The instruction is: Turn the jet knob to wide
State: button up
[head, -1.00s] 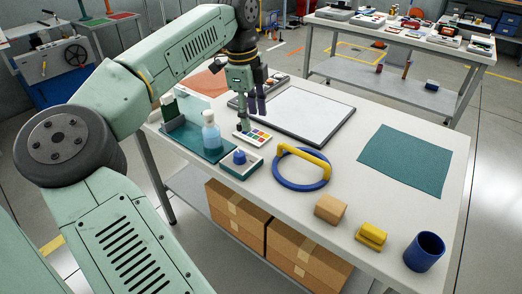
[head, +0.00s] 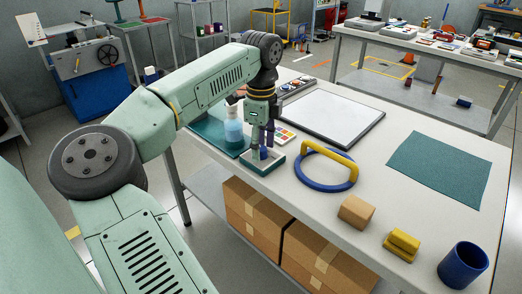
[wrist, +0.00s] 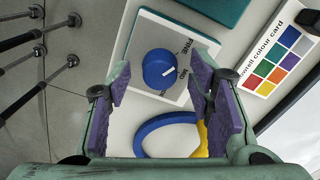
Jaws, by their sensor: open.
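The blue jet knob (wrist: 158,70) sits on a pale plate (wrist: 143,42) with small printed labels to its right in the wrist view. A white pointer line on the knob points right, toward the labels, which are turned and hard to read. In the head view the knob's box (head: 274,168) stands near the table's left edge, with the knob partly hidden by the fingers. My gripper (head: 263,152) is right above the box, pointing down. In the wrist view my gripper (wrist: 162,85) is open, its purple-padded fingers on either side of the knob; contact cannot be told.
A bottle (head: 233,131) on a teal tray (head: 205,131) stands close behind the gripper. A colour card (wrist: 280,57) lies beside the box. A blue ring with yellow grip (head: 326,171) lies to the right. The teal mat (head: 437,168) area is clear.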

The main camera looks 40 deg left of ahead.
jog(key=shift+c, duration=0.4)
grip_shut()
